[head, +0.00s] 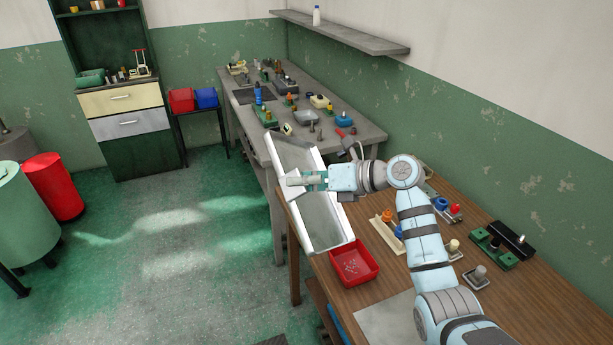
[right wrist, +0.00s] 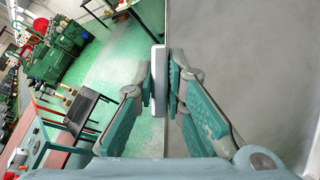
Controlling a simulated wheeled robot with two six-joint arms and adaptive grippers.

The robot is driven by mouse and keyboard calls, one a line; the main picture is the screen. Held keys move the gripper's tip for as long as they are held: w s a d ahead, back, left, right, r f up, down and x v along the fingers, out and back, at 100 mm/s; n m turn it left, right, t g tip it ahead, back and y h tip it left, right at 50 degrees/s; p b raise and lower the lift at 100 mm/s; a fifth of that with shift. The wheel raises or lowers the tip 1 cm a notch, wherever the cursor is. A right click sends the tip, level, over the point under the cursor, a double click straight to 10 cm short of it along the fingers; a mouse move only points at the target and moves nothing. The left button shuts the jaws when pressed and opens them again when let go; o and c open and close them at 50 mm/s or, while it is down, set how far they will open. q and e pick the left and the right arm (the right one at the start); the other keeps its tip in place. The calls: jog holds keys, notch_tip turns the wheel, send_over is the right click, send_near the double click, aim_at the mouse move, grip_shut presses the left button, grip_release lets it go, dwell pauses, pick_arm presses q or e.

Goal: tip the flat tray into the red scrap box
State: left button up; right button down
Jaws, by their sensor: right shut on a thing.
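The flat tray (head: 325,226) is long and pale with a grey floor. It is steeply tilted over the left edge of the wooden table, and its lower end is close beside the red scrap box (head: 354,263). My right gripper (head: 304,180) is shut on the tray's long rim near its middle. In the right wrist view, the pads of my right gripper (right wrist: 163,80) pinch the rim, and the tray's grey floor (right wrist: 245,75) fills the right side and looks empty. The red box stands on the table with small pale bits inside. My left gripper is out of view.
Fixtures and small parts, such as a green block (head: 494,247), stand along the wooden table's right side. A grey bench (head: 246,130) with several parts is behind. A red bin (head: 181,100) and a blue bin (head: 206,97) sit farther back.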

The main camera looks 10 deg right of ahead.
aim_at(284, 193)
jog(key=a+f+h, duration=0.1)
jog(key=w+a+f+g, duration=0.1)
jog(key=a, duration=0.1)
jog(key=a+f+h, duration=0.1)
jog(key=a+f, duration=0.1)
jog(key=shift+w+a+n+h, duration=0.2)
jog(key=shift+w+n+h, duration=0.1)
jog(key=shift+w, duration=0.05)
jog(key=shift+d, duration=0.1)
jog(key=shift+f+g, duration=0.15)
jog(key=shift+g, duration=0.15)
jog(key=w+a+f+g+h+b, duration=0.1)
jog(key=a+f+h, duration=0.1)
jog(key=a+f, duration=0.2)
jog(key=shift+f+h, duration=0.4)
jog(key=shift+f, duration=0.2)
